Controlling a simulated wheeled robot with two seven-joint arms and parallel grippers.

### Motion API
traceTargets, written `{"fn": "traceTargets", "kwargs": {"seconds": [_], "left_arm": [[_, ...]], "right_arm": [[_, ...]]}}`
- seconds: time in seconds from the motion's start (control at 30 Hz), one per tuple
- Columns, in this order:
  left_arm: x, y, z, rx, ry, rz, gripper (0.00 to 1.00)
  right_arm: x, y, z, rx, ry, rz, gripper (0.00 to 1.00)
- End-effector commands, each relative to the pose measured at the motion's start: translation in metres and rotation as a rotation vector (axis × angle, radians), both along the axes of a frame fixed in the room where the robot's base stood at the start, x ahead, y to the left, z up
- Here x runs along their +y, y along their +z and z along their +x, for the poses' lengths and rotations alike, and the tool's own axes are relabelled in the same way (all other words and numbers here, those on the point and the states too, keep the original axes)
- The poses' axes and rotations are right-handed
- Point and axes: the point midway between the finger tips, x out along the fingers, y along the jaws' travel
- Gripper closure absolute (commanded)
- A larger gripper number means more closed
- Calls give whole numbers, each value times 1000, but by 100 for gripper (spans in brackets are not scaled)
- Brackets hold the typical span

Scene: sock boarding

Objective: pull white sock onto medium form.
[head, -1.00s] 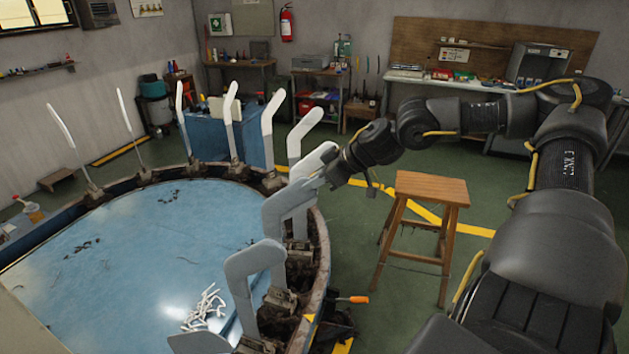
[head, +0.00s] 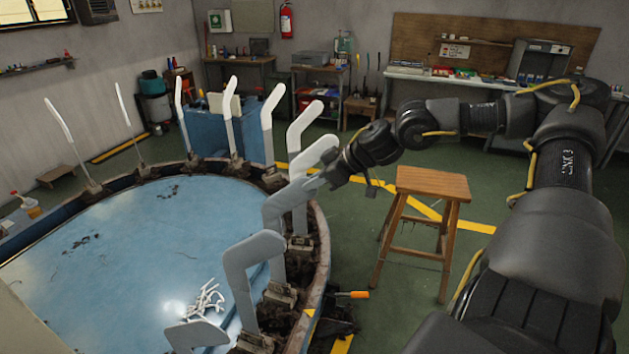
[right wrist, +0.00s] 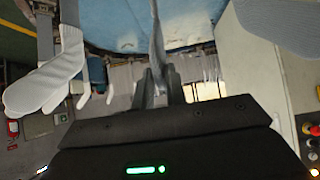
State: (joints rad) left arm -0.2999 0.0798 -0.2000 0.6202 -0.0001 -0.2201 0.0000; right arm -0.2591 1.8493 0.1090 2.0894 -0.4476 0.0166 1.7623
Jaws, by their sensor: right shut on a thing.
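My right gripper (head: 316,183) is among the leg-shaped forms on the right side of the round table, close to the toe of a grey form (head: 285,208). In the right wrist view, its two fingers (right wrist: 159,88) are shut on a thin, pale strip (right wrist: 156,40) seen nearly edge-on, which I take to be the white sock. Its outline is hard to make out in the head view. A form with a white foot (head: 318,153) stands just behind. Which form is the medium one I cannot tell. My left gripper is out of view.
More forms, several with white upper parts, ring the blue table (head: 140,250). Nearer grey forms (head: 240,262) stand at its right rim. Small white pieces (head: 207,300) lie on the tabletop. A wooden stool (head: 432,186) stands on the floor right of the table.

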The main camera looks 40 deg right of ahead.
Motion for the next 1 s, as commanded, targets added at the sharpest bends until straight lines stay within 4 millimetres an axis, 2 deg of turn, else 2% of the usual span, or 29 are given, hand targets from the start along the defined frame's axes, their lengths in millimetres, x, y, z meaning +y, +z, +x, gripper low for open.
{"fn": "traceTargets", "kwargs": {"seconds": [0.07, 0.1, 0.27, 0.67, 1.0], "left_arm": [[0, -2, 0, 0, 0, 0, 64], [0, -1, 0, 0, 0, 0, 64], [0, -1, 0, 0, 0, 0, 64], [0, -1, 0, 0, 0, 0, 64], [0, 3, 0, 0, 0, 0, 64]], "right_arm": [[0, -2, 0, 0, 0, 0, 99], [0, -1, 0, 0, 0, 0, 82], [0, -1, 0, 0, 0, 0, 62], [-1, 2, -1, -3, -2, 0, 61], [-9, 20, -18, -8, 1, 3, 61]]}}
